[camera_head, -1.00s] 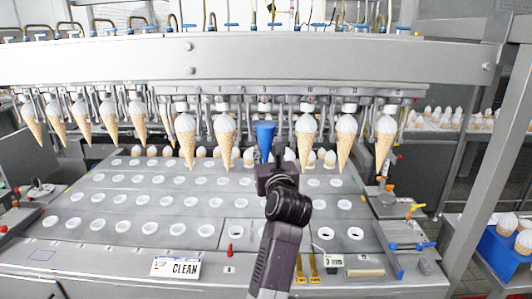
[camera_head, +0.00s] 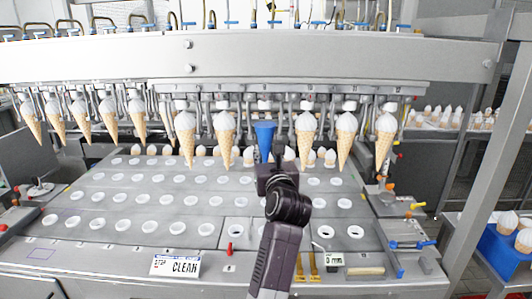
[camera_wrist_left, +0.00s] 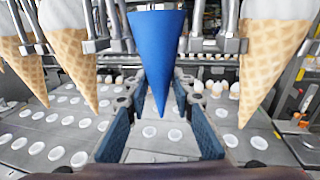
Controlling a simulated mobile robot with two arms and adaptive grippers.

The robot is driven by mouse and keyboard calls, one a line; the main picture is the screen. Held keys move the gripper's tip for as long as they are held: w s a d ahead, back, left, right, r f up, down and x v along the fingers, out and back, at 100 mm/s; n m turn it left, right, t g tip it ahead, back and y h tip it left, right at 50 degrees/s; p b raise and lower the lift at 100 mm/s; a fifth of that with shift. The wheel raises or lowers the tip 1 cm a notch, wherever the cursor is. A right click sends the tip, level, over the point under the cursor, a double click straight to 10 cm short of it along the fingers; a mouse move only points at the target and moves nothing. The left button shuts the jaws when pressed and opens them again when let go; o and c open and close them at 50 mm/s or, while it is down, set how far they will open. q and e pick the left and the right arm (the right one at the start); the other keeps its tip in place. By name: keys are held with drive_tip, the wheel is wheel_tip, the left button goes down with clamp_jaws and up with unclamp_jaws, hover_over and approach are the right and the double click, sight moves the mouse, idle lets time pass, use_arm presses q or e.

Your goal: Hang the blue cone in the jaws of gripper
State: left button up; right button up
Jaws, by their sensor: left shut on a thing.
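The blue cone (camera_head: 264,137) stands upright, point down, in the row of hanging cones in the head view. It is large at the centre of the left wrist view (camera_wrist_left: 158,60). My left gripper (camera_head: 268,168) is below and in front of it, with a finger on each side, shut on its lower part. The machine's gripper (camera_head: 265,97) is directly above the cone. Metal jaw parts flank the cone's upper part in the wrist view, apart from its sides. My right gripper is not in view.
Filled wafer cones hang close by on the left (camera_head: 224,135) and right (camera_head: 306,135). A steel beam (camera_head: 250,60) runs above. Below lies a metal plate with rows of round holes (camera_head: 150,200). A "CLEAN" sign (camera_head: 175,265) is at the front left.

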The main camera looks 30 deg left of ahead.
use_arm(q)
drive_tip(key=shift+f, duration=0.3)
idle(0.4)
drive_tip(key=o, duration=1)
drive_tip(key=shift+o, duration=0.4)
drive_tip(key=shift+o, duration=1.4)
drive_tip(key=shift+s, duration=0.1)
